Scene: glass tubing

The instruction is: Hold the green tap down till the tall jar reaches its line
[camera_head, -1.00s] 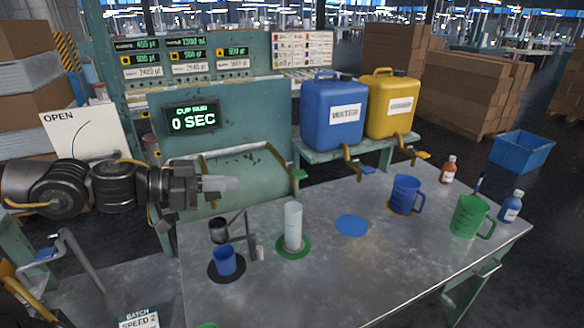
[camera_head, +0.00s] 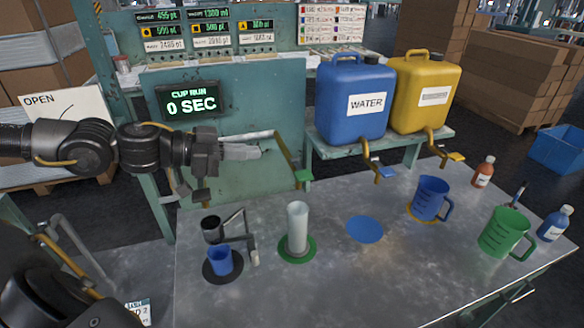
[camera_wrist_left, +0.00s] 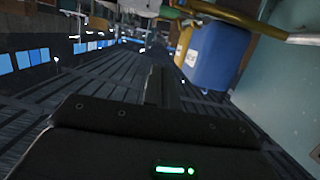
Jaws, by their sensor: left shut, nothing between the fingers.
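The green tap (camera_head: 303,176) hangs at the end of a brass pipe in front of the teal panel. The tall jar (camera_head: 297,228) stands upright on a green disc (camera_head: 312,248) below the tap. It looks pale; its line and level are too small to read. My left gripper (camera_head: 258,152) is shut and empty, left of the tap and a little higher in the picture, apart from it. My right gripper is out of view.
A small stand with a dark cup (camera_head: 212,229) and a blue cup (camera_head: 221,260) is left of the jar. Blue (camera_head: 354,100) and yellow (camera_head: 424,92) cans sit on a shelf. Blue (camera_head: 431,197) and green (camera_head: 505,231) jugs stand right. A display (camera_head: 189,101) reads 0 SEC.

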